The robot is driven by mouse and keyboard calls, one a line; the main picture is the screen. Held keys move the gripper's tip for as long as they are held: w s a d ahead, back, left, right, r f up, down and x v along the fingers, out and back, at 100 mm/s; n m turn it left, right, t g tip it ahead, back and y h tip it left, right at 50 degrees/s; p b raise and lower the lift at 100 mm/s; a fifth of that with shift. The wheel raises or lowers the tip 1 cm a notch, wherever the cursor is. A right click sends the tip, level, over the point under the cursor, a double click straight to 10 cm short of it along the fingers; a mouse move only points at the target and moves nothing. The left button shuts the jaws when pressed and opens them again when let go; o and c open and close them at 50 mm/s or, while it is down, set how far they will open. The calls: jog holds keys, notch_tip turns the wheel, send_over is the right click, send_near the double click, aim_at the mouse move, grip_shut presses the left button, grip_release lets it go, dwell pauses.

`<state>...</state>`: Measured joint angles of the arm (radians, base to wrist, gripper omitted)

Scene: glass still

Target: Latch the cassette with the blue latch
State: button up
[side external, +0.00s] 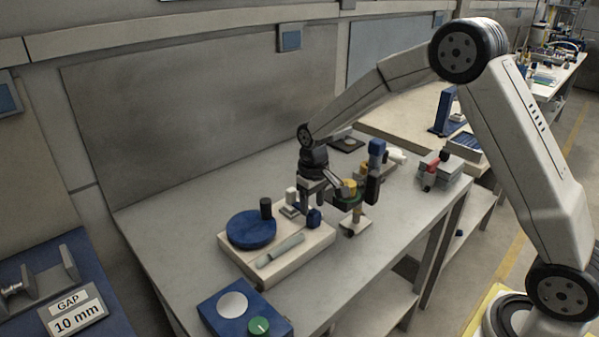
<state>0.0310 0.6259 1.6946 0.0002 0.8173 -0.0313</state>
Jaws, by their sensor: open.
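My gripper (314,200) is open over the middle of the bench, pointing down at the right rear end of a cream base plate (303,256). A small blue block (314,219), possibly the blue latch, is just below the fingers; I cannot tell whether they touch it. The plate bears a flat blue disc (250,232) with an upright black knob (266,208) at its edge, and a pale grey-green bar (280,250) in front. A small whitish piece (291,196) stands behind the plate's rear part. I cannot tell which part is the cassette.
A dark stand with a blue top (377,148) and a yellow piece (350,187) stand close right of my gripper. A grey block with red and black parts (440,171) is farther right. The bench's right front is clear.

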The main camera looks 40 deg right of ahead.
aim_at(312, 210)
jog(key=shift+r, duration=2.15)
